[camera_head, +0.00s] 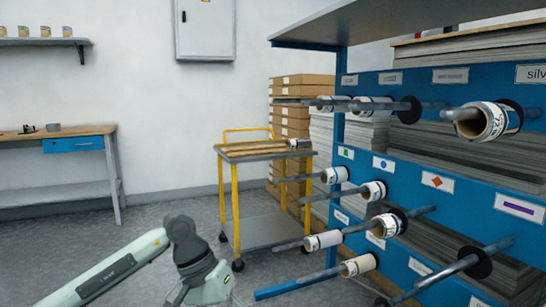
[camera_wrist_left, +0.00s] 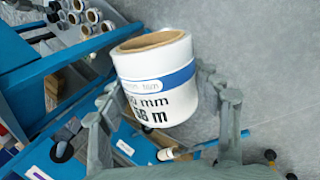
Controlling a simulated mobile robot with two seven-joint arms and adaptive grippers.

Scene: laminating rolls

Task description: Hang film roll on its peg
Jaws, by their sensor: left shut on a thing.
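A white film roll (camera_wrist_left: 150,100) with a cardboard core and a blue printed band fills the middle of the left wrist view. My left gripper (camera_wrist_left: 165,112) is shut on it, one finger on each side; the roll is tilted and held off the floor. In the head view my left arm (camera_head: 190,255) reaches in at the bottom, and its fingers and the roll are below the frame. The blue rack holds pegs with dark discs; one lower right peg (camera_head: 440,275) shows no roll. My right gripper is not in view.
Several pegs carry rolls, such as a large one (camera_head: 495,122) at upper right. A yellow-framed cart (camera_head: 265,152) stands left of the rack. A workbench (camera_head: 60,133) is at far left. Floor between them is open.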

